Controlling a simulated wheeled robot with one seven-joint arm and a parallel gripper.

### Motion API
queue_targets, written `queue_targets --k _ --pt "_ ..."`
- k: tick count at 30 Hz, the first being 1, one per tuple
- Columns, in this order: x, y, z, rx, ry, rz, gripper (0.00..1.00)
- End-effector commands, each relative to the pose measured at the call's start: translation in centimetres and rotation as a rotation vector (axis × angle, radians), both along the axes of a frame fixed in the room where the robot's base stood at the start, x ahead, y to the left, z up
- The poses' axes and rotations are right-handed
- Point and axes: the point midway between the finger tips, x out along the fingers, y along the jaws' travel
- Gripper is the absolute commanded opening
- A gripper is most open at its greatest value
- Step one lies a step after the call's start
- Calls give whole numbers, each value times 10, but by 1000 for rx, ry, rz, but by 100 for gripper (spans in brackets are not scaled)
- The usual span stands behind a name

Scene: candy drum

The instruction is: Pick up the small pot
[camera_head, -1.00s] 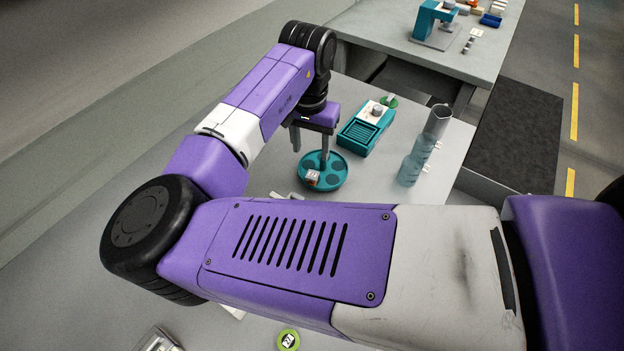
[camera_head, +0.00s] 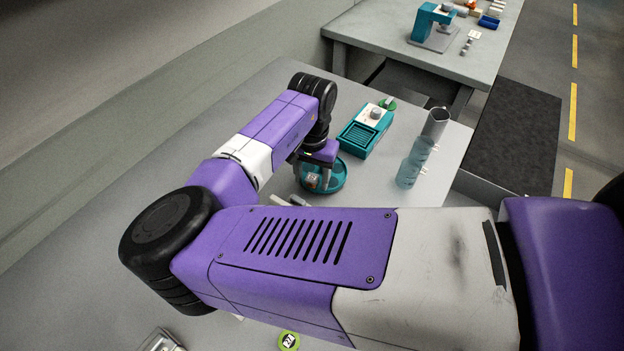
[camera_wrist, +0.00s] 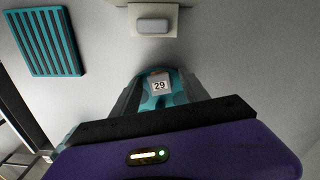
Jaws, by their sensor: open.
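A small pot with a white number label (camera_head: 312,181) sits on a round teal tray (camera_head: 343,178), partly hidden by my gripper (camera_head: 313,173). In the wrist view the label reads 29 on the small pot (camera_wrist: 159,84), with the teal tray (camera_wrist: 178,98) around it. My gripper (camera_wrist: 159,80) is open and pointing down, with one finger on either side of the pot in the wrist view. I cannot tell whether the fingertips reach down to the pot's level or touch it.
A grey cylinder (camera_head: 436,123) and a translucent blue vessel (camera_head: 411,166) stand to the right. Pale pieces (camera_head: 290,200) lie in front.

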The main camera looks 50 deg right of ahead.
Motion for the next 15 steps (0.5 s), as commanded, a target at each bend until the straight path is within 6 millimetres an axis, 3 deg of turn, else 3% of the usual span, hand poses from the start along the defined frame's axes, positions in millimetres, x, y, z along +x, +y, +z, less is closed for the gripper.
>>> queue_targets --k 3,11,15 --pt "0 0 0 0 0 0 49" --pt "0 0 0 0 0 0 0" --pt "0 0 0 0 0 0 0"
